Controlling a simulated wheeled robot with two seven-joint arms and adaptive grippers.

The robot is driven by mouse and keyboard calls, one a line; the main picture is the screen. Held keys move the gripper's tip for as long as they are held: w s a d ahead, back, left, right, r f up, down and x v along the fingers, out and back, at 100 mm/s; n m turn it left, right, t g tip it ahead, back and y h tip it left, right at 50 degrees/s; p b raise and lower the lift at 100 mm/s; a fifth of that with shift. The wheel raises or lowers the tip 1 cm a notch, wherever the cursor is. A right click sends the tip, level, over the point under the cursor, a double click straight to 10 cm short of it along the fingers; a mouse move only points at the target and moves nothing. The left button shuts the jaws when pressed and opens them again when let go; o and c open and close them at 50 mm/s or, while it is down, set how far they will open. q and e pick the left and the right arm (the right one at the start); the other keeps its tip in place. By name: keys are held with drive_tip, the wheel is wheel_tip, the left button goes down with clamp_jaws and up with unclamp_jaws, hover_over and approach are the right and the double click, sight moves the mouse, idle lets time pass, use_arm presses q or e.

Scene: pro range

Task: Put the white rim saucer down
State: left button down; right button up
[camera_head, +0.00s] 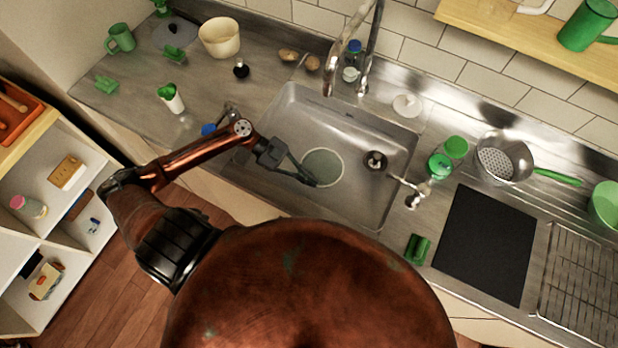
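The white rim saucer (324,166) is a round grey-green disc with a pale rim, seen over the basin of the steel sink (352,125). My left gripper (311,183) reaches in from the left over the sink's near-left edge. Its two fingers converge at the saucer's lower-left rim and look shut on it. How high the saucer is above the sink floor is hard to tell. My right gripper is not in view.
The faucet (335,70) arches over the sink's back edge. A drain plug (376,161) lies right of the saucer. A green-lidded jar (439,165), a colander (497,162) and a black mat (486,244) occupy the right counter. The left counter has free room between small items.

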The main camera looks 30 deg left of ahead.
use_arm(q)
drive_tip(key=shift+f, duration=0.4)
drive_tip(key=c, duration=2.7)
unclamp_jaws()
drive_tip(key=o, duration=0.6)
